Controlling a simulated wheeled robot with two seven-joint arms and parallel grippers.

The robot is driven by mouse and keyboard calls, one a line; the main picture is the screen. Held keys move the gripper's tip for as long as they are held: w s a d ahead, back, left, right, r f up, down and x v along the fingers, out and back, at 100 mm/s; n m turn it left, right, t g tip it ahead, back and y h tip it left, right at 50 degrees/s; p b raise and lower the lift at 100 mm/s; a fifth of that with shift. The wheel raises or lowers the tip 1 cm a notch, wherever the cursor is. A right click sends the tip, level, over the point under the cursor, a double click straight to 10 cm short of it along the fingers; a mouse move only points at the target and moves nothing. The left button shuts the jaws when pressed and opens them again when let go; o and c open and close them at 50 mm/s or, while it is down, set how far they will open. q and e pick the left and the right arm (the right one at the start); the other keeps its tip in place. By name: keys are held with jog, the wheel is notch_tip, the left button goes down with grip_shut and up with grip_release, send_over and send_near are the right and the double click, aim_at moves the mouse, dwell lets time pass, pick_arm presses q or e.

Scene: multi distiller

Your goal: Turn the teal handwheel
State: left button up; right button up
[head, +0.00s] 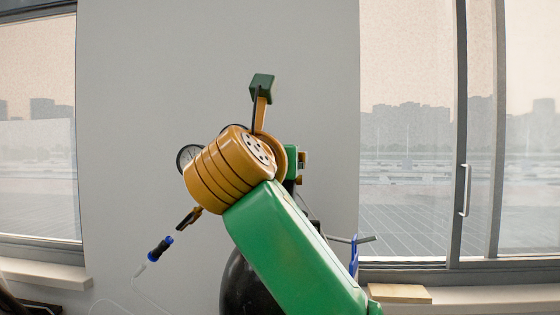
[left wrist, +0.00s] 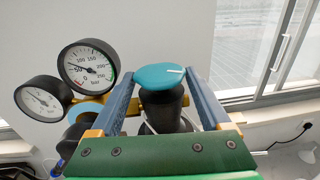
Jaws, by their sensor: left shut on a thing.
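The teal handwheel (left wrist: 155,76) tops a black cylindrical valve body (left wrist: 162,108) in the left wrist view, with a white mark on its right side. My left gripper (left wrist: 161,80) has its two blue-grey fingers on the left and right sides of the handwheel and is shut on it. In the head view, my green and orange arm stands in front of the apparatus. The handwheel and the gripper's fingertips cannot be made out there. My right gripper is in neither view.
Two round gauges, an upper one (left wrist: 88,66) and a lower one (left wrist: 42,100), stand left of the fingers. A hose with a blue-black connector (head: 160,249) hangs at lower left. A window (head: 410,150) and its sill (head: 480,297) lie to the right.

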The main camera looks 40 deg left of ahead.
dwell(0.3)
pick_arm(q)
jog(key=o, duration=1.2)
